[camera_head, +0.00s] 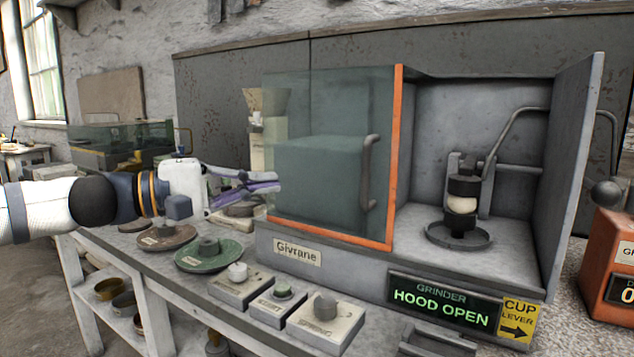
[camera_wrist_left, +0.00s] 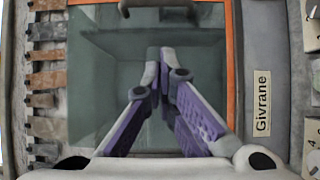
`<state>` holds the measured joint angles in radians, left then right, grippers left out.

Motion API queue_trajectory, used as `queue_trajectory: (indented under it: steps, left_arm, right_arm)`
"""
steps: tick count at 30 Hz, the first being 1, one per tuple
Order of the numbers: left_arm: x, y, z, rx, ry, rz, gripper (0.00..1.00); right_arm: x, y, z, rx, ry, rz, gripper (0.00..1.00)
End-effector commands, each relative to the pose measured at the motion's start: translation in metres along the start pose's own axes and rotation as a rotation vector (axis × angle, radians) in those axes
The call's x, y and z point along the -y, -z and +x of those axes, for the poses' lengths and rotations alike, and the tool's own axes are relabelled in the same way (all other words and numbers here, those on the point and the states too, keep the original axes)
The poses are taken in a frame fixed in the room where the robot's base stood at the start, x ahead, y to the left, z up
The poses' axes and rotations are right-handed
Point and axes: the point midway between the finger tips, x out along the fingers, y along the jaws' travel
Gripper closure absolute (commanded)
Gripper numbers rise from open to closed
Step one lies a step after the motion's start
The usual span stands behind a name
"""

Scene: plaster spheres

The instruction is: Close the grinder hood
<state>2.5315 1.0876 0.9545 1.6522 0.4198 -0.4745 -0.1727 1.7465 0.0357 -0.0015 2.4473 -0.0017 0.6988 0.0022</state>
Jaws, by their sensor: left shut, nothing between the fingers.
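The grinder hood is a see-through glass panel (camera_head: 325,105) with an orange edge strip and an upright grey bar handle (camera_head: 369,172). It stands at the left of the grinder housing (camera_head: 575,150), and the chamber to its right is uncovered. The display (camera_head: 440,303) reads "HOOD OPEN". My left gripper (camera_head: 278,184) is shut and empty at the left edge of the glass, apart from the handle. In the left wrist view, its closed fingertips (camera_wrist_left: 160,55) point over the glass (camera_wrist_left: 95,75), with the handle (camera_wrist_left: 165,14) beyond them at the top. My right gripper is out of view.
A pale sphere (camera_head: 461,204) sits clamped in the chamber above a round dark dish. A yellow cup lever sign (camera_head: 517,322) is at the front right. Discs (camera_head: 209,253) and small labelled blocks (camera_head: 325,322) stand on the bench below my left arm. An orange device (camera_head: 608,262) stands at right.

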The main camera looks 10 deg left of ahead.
Motion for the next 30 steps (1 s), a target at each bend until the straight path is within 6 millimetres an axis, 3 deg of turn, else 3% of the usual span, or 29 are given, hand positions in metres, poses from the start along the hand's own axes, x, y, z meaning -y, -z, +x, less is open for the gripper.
queue_trajectory:
  steps: [12,19,30]
  left_arm:
    - [0.005,-0.002,0.092,0.004,0.006,-0.004,1.0]
    - [0.002,-0.026,0.112,0.003,0.003,-0.002,1.0]
    - [0.003,-0.03,0.116,0.001,0.004,-0.003,1.0]
  right_arm:
    - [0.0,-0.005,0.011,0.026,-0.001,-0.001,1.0]
    - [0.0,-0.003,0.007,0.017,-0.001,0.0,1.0]
    - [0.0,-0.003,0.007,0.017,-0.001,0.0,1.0]
